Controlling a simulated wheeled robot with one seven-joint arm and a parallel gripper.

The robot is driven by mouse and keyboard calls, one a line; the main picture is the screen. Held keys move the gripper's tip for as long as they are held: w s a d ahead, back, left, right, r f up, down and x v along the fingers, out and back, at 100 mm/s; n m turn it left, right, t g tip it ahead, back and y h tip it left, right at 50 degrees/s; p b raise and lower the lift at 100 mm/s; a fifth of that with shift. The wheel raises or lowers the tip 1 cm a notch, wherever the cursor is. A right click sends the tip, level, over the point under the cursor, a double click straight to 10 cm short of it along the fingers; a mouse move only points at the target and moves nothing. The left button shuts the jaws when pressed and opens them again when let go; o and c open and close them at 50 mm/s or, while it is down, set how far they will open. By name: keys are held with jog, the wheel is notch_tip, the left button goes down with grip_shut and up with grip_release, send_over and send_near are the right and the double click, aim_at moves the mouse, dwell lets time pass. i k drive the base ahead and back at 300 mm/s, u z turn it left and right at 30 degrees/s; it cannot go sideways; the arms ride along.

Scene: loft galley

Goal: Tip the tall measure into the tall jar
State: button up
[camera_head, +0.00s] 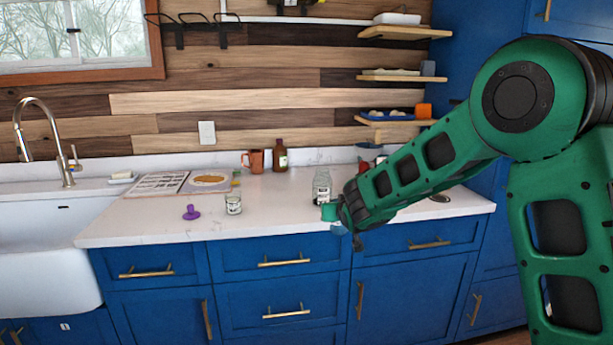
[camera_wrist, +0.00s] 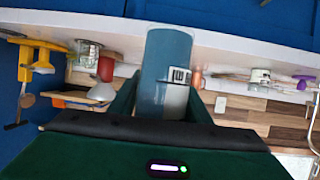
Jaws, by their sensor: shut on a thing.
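The tall jar (camera_head: 321,187) is clear glass with a dark-and-white label and stands upright on the counter near the front edge. My gripper (camera_head: 333,212) is shut on the tall measure (camera_head: 339,230), a translucent blue vessel, in front of and slightly right of the jar. In the wrist view the measure (camera_wrist: 158,60) fills the space between my fingers. A label, apparently the jar's, shows against or through it. My gripper hides part of the measure in the head view, and I cannot tell its contents or exact tilt.
A small labelled jar (camera_head: 233,204) and a purple item (camera_head: 191,212) stand left on the counter (camera_head: 270,218). Behind are an orange mug (camera_head: 254,161) and a brown bottle (camera_head: 280,156). A sink (camera_head: 45,240) is far left. Shelves hang at the back right.

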aim_at(322, 183)
jog(key=u, duration=1.55)
jog(key=i, duration=1.4)
jog(key=z, duration=1.05)
